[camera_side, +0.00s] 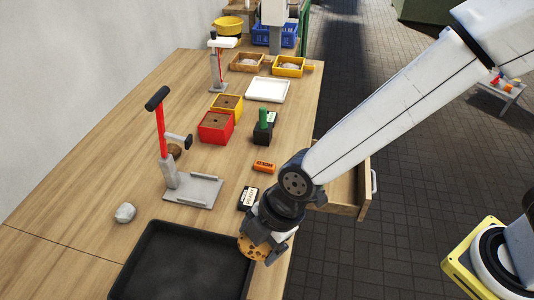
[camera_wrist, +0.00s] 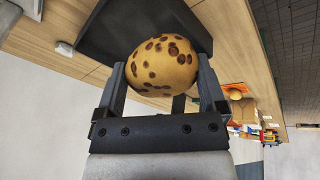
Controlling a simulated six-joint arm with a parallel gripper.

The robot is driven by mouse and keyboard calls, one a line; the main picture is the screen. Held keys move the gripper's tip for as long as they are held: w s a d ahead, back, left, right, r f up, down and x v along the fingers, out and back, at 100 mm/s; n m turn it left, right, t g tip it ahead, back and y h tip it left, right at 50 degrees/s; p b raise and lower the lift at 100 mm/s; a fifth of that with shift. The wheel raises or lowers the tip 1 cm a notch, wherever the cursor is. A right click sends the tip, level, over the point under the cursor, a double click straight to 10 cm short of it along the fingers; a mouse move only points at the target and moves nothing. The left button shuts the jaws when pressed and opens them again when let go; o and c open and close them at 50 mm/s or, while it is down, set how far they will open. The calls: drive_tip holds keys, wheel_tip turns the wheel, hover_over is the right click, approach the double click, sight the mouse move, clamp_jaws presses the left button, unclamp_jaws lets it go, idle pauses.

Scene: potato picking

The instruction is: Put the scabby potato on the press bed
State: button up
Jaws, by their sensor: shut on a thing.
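The scabby potato (camera_wrist: 162,66) is yellow-tan with dark brown spots. My gripper (camera_wrist: 164,82) is shut on it, one finger on each side, in the wrist view. In the side view the potato (camera_side: 252,248) shows below my gripper (camera_side: 264,250), over the right edge of a black tray (camera_side: 150,262). The press is a red lever with a black handle on a grey stand; its flat grey press bed (camera_side: 204,190) lies beyond the tray and looks empty. The bed is up and left of my gripper, well apart from it.
A black-and-white labelled item (camera_side: 248,198) and an orange block (camera_side: 264,167) lie right of the bed. An open drawer (camera_side: 345,192) juts from the table's right side.

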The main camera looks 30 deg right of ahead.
drive_tip(key=shift+t+y, duration=0.9)
drive_tip(key=w+d+f, duration=0.1)
drive_tip(key=w+d, duration=0.1)
drive_tip(key=w, duration=0.4)
drive_tip(key=w+d+f, duration=0.2)
drive_tip(key=w, duration=0.5)
drive_tip(key=w+d+f, duration=0.2)
drive_tip(key=w, duration=0.5)
drive_tip(key=shift+d+f, duration=0.15)
drive_tip(key=shift+d, duration=0.1)
drive_tip(key=shift+w+a, duration=0.1)
drive_tip(key=shift+w+a+f, duration=0.75)
drive_tip(key=shift+w+a, duration=0.5)
drive_tip(key=shift+w+a+f, duration=0.7)
drive_tip(key=shift+w+a, duration=0.55)
drive_tip(key=shift+a, duration=0.05)
drive_tip(key=shift+w+a+f, duration=0.75)
drive_tip(key=shift+w+a, duration=0.5)
drive_tip(key=o, duration=1)
